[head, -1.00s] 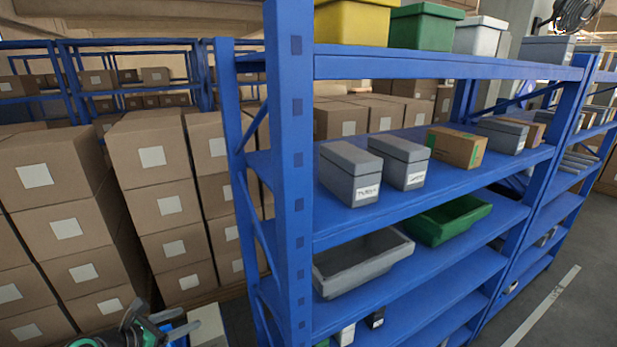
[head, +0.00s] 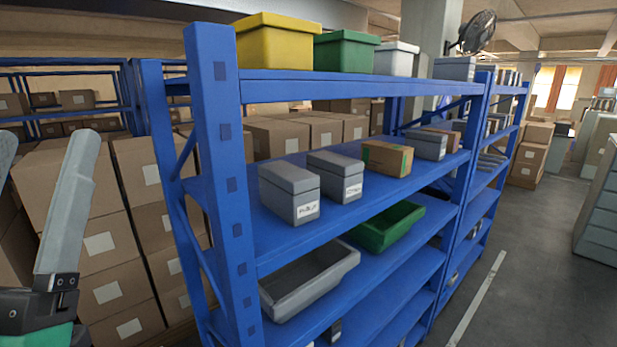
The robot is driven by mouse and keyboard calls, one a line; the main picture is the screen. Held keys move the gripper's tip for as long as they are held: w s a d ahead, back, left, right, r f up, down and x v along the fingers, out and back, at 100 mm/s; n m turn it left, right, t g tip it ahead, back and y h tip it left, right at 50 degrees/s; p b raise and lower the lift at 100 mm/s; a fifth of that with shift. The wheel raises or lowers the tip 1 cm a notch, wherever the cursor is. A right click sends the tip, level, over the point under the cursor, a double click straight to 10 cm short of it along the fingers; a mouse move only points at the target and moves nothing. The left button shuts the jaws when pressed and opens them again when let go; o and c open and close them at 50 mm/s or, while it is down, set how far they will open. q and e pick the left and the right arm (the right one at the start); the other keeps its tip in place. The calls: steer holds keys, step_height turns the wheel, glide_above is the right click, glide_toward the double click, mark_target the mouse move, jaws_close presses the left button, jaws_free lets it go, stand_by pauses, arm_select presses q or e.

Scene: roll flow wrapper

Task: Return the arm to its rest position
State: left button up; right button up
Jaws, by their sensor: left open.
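My left gripper (head: 38,195) is at the left edge of the head view, pointing upward. One grey finger shows fully, and part of the other shows at the picture's edge. The fingers stand apart with nothing between them. It is left of the blue shelf rack (head: 225,190) and appears in front of the stacked cartons. My right gripper is not in view.
The rack holds grey boxes (head: 290,192), a brown carton (head: 387,158), a green tray (head: 385,226) and a grey tray (head: 310,280). Yellow (head: 277,45) and green (head: 346,53) bins stand on top. Stacked cartons (head: 100,245) fill the left. Open floor (head: 530,270) lies right.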

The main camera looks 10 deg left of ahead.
arm_select(q)
steer(key=s+d+m+h, duration=0.1)
steer(key=d+m+h, duration=0.2)
steer(key=d+h, duration=0.4)
step_height(320, 180, up, 25)
steer(key=a+p, duration=0.1)
steer(key=p, duration=2.4)
steer(key=shift+w+a+n+p, duration=0.15)
steer(key=shift+a+n+p, duration=0.15)
steer(key=shift+a, duration=0.1)
